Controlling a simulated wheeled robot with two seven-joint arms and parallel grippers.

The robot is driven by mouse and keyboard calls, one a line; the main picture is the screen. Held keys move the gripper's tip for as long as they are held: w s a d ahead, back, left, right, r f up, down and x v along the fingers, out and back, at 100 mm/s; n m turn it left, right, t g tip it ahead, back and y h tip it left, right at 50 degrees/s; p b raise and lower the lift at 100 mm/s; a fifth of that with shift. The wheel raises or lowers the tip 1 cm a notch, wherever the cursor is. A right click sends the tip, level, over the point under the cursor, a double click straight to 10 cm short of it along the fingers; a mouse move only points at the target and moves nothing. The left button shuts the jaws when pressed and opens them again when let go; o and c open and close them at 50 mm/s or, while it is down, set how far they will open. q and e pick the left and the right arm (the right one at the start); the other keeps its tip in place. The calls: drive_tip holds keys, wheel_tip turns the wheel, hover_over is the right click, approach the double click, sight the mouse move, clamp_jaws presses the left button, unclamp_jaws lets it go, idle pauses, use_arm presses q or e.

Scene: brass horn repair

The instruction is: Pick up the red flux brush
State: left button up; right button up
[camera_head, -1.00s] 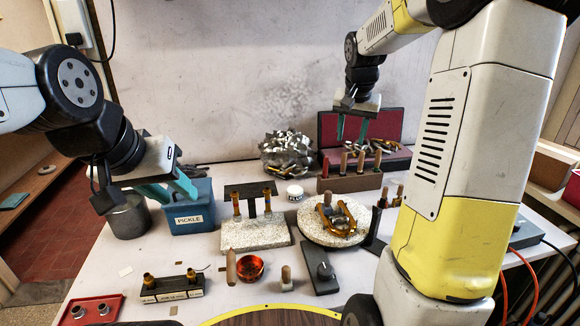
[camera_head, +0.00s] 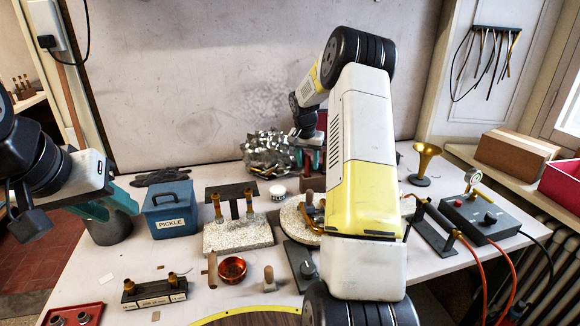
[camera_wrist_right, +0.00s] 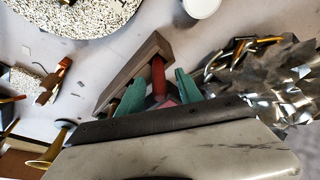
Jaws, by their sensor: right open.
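The red flux brush (camera_wrist_right: 158,76) shows in the right wrist view as a red upright handle at a wooden rack (camera_wrist_right: 130,73). My right gripper (camera_wrist_right: 162,88) is open, with one teal finger on each side of the red handle. I cannot tell whether either finger touches it. In the head view my right gripper (camera_head: 309,158) is low at the back of the bench, and my own arm hides most of the rack and the brush. My left gripper (camera_head: 112,207) is open and empty at the left, near the blue pickle box (camera_head: 168,208).
A heap of shiny metal scrap (camera_wrist_right: 265,85) is close to the right of my right gripper. A white jar (camera_head: 277,192), a speckled block (camera_head: 238,236) and a round speckled plate (camera_wrist_right: 85,14) stand nearby. A brass horn bell (camera_head: 425,160) stands farther right.

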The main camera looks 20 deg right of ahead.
drive_tip(key=x, duration=0.2)
drive_tip(key=shift+f, duration=0.3)
clamp_jaws()
drive_tip(key=shift+r, duration=0.1)
